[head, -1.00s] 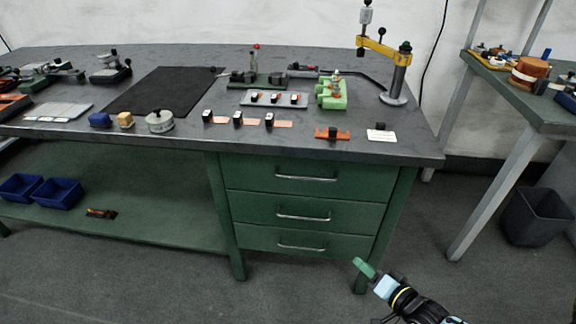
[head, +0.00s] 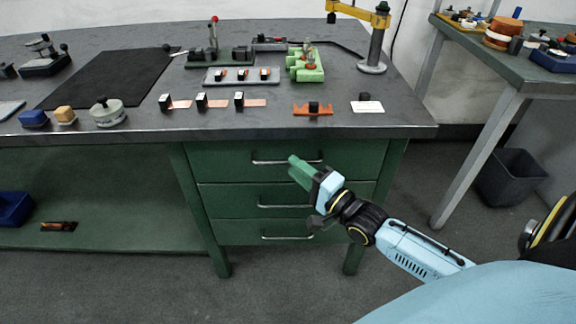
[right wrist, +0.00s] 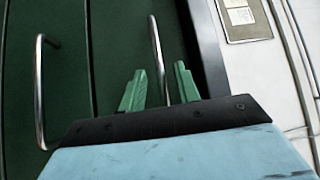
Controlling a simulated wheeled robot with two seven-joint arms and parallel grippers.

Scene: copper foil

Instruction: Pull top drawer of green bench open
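The green bench (head: 150,215) has three stacked drawers, each with a silver bar handle. The top drawer (head: 225,163) looks shut, its front in line with the others. Its handle (head: 265,162) shows in the head view, partly behind my right gripper (head: 294,166). In the right wrist view the two green fingers of my right gripper (right wrist: 160,88) are apart, and the top handle (right wrist: 157,45) runs between them. I cannot tell whether they touch it. The middle drawer's handle (right wrist: 40,95) is to the left there. My left gripper is not in view.
The bench top (head: 330,125) holds an orange holder (head: 313,110), a white card (head: 367,107), and several small parts. A side table (head: 500,75) and a dark bin (head: 511,178) stand at the right. The floor before the drawers is clear.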

